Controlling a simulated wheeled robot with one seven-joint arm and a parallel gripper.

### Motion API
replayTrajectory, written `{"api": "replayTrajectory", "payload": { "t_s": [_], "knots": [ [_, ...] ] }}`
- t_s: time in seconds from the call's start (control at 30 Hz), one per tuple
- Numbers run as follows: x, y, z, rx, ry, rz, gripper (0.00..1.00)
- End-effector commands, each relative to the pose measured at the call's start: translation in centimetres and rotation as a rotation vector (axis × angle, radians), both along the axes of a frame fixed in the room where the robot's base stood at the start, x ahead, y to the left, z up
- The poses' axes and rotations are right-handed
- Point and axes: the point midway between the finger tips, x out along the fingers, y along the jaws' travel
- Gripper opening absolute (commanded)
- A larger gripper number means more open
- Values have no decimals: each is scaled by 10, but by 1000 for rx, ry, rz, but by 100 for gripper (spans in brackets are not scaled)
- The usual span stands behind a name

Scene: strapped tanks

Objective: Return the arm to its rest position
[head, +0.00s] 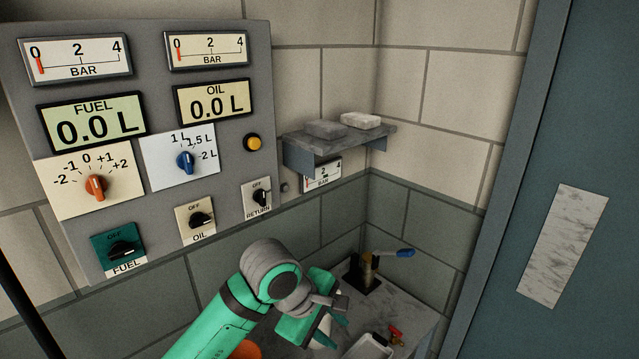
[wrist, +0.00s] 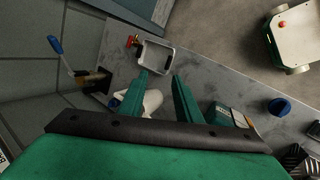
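My arm reaches from the bottom of the head view over a grey worktop (head: 408,318) in the corner. My gripper (head: 328,318) is at its end, low beside the wall and partly hidden by the wrist. In the wrist view, the two green fingers of my gripper (wrist: 159,74) stand apart. A white rounded object (wrist: 152,101) shows between and behind the fingers; it appears to be below them, not gripped.
A blue-handled lever (head: 402,253) stands on the worktop near the wall. A white tray (wrist: 155,58) and red-handled valve (wrist: 131,41) are nearby. A control panel (head: 150,210) and shelf (head: 345,143) are on the wall. A blue cap (wrist: 279,107) is at right.

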Motion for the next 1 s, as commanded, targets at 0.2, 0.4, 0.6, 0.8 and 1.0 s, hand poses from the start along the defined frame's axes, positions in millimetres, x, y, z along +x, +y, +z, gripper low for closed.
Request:
{"api": "replayTrajectory", "payload": {
  "t_s": [0.2,0.4,0.6,0.8,1.0],
  "knots": [
    [17,-75,4,-233,-187,-109,31],
    [28,-121,14,-408,-365,-144,31],
    [36,-147,19,-539,-540,-123,31],
    [39,-157,15,-616,-701,-56,31],
    [37,-154,-1,-625,-846,40,31]
  ]
}}
